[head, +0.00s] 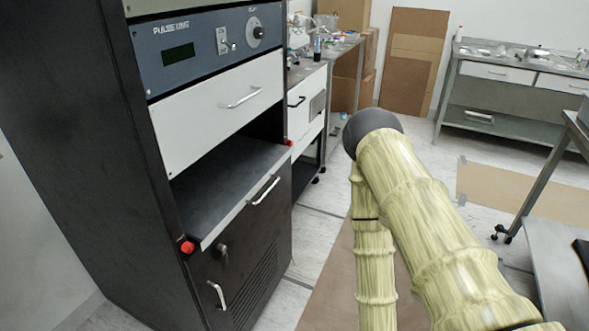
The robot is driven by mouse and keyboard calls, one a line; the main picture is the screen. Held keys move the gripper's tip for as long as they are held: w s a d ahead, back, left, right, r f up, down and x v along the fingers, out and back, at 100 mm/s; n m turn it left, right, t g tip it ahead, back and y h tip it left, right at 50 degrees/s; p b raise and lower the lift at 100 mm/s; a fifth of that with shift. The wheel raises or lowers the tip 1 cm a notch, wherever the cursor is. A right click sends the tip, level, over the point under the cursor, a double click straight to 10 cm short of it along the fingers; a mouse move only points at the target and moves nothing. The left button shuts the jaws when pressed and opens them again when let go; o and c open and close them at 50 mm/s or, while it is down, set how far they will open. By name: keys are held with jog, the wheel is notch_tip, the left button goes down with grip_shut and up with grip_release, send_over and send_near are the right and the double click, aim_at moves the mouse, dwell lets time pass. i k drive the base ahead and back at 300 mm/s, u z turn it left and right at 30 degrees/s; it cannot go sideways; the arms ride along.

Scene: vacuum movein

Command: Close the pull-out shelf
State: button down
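The pull-out shelf (228,178) is a dark grey flat tray in the black cabinet (95,170). It sticks out from its opening below a white drawer front. Its light front edge carries a silver handle (265,191). A red knob (187,247) sits at its near front corner, and another red knob (289,143) is at the far end. My arm, in a pale yellow ribbed cover, is to the right of the shelf, apart from it in the picture. My gripper is not visible.
Above the shelf are a white drawer (222,108) and a blue-grey panel (205,48). A black door (245,262) is below. Behind stand a white drawer unit (306,103), brown boards (413,62) and a metal bench (515,75). A metal cart stands at right. Floor shows between cabinet and cart.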

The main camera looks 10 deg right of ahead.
aim_at(208, 194)
jog(key=k, duration=0.4)
jog(key=z, duration=1.1)
jog(key=i, duration=0.7)
jog(key=u, duration=1.05)
